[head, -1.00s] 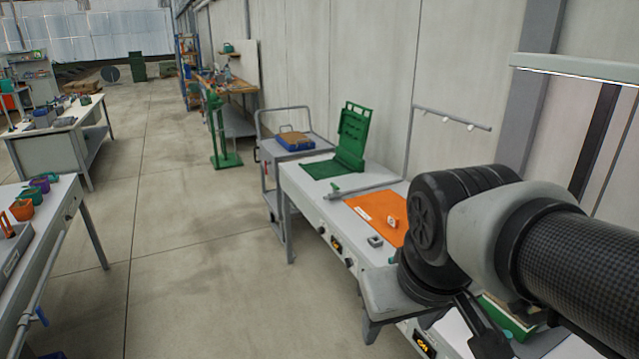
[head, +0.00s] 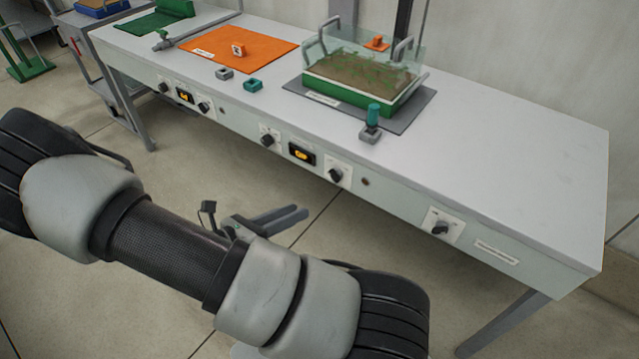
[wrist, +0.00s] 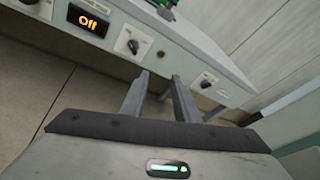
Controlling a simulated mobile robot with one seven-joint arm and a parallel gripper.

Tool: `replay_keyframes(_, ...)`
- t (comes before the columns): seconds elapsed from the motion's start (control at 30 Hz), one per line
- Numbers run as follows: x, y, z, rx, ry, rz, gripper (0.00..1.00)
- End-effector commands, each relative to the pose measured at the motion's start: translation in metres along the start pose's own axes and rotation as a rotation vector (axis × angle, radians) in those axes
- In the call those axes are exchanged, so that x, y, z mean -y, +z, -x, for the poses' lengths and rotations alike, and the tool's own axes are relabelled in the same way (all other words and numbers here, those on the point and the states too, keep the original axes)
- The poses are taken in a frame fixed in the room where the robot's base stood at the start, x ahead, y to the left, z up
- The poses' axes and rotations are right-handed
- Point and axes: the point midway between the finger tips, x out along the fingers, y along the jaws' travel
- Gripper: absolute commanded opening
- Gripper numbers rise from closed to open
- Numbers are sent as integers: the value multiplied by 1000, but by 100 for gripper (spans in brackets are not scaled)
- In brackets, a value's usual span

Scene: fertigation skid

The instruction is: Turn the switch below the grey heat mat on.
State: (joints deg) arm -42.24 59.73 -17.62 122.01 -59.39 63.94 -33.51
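The grey heat mat (head: 412,118) lies on the bench under a green tray with a clear cover. On the front panel below it are a black knob (head: 268,139), an orange-lit display (head: 301,154) and a second black knob (head: 337,174). In the wrist view the display (wrist: 88,20) reads "Off", with the second knob (wrist: 133,46) right of it. Which knob is the switch is not readable. My gripper (head: 302,211) is open and empty, in front of the panel and apart from it. It also shows in the wrist view (wrist: 160,77), its fingers spread.
Another knob (head: 439,228) sits farther right on the panel. An orange mat (head: 240,48) lies on the bench's left part, with its own display (head: 184,95) below. A teal-topped object (head: 373,117) stands by the grey mat's front edge. The bench's right top is clear.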

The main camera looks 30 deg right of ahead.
Motion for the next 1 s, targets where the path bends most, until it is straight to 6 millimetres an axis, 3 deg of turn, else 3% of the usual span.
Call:
replay_keyframes(0.03,-16,-22,-8,83,21,90,28)
replay_keyframes(0.1,-30,-34,-15,174,46,188,28)
replay_keyframes(0.3,-51,-50,-23,320,83,342,28)
replay_keyframes(0.57,-56,-44,-46,334,84,358,28)
replay_keyframes(1.0,-68,-16,-137,331,81,355,28)
